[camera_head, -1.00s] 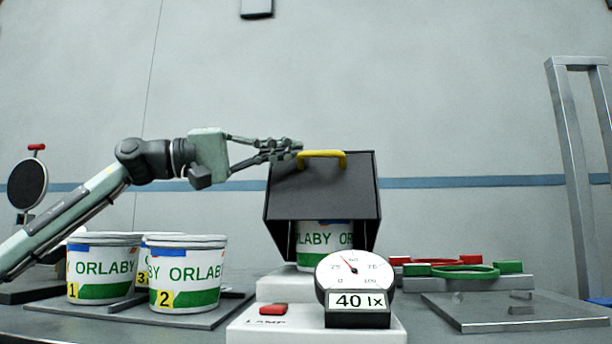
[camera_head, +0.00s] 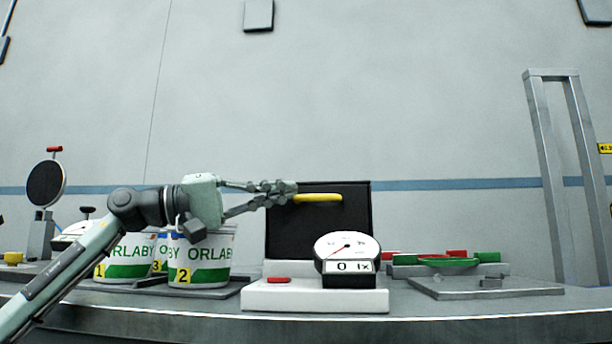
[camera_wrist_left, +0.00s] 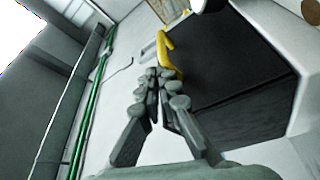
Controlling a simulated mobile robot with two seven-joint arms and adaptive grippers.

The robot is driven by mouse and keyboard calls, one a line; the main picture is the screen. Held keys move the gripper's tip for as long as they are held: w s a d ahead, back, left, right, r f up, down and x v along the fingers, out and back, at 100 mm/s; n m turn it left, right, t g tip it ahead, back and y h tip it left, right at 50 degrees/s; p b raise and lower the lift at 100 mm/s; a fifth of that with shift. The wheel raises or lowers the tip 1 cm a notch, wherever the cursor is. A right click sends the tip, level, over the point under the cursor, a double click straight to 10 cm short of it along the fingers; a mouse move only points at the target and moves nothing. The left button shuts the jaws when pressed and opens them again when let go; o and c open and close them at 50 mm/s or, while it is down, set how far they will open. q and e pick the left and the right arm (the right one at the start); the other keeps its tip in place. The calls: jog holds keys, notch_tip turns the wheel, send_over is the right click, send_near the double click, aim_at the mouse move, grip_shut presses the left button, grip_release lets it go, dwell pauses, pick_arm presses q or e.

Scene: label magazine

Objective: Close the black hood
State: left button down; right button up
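The black hood (camera_head: 318,228) stands behind the gauge in the head view, its front panel hanging upright and hiding the can inside. Its yellow handle (camera_head: 318,198) sticks out near the top of the panel. My left gripper (camera_head: 290,190) is at the handle's left end, its fingers drawn together on it. The left wrist view shows the fingertips (camera_wrist_left: 167,78) meeting at the lower end of the yellow handle (camera_wrist_left: 168,55), beside the dark hood (camera_wrist_left: 225,60). My right gripper is in neither view.
The gauge (camera_head: 347,246) reads 0 lx on a white base with a red button (camera_head: 278,281). Numbered ORLABY cans (camera_head: 203,262) stand left, below my left arm. Red and green ring holders (camera_head: 447,261), a grey plate (camera_head: 485,287) and a metal frame (camera_head: 556,170) are to the right.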

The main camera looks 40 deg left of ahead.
pick_arm(q)
jog(key=shift+s+d+f+g, duration=0.1)
jog(key=shift+d+f+g, duration=0.25)
jog(key=shift+f, duration=0.2)
jog(key=r+v, duration=0.1)
jog(key=v, duration=1.1)
jog(key=shift+a+f, duration=0.25)
